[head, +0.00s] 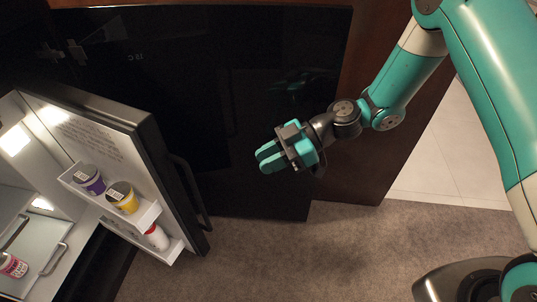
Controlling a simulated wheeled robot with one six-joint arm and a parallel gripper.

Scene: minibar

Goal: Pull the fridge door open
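The fridge door (125,118) stands open at the left, its white inner side facing the lit fridge interior (45,225). A dark bar handle (190,190) runs along its black outer side. My gripper (263,158) is to the right of the handle, clear of it, in front of a dark glossy panel. Its two teal fingers lie close together with nothing visible between them, so it looks shut and empty. The hinge of the door is not clearly visible.
Door shelves hold a purple-labelled cup (90,180), a yellow-labelled cup (122,197) and a white-and-red bottle (157,237). A pink-labelled jar (13,265) is inside the fridge. The dark glossy panel (240,60) stands behind my gripper. Carpet (310,260) is clear right of the door.

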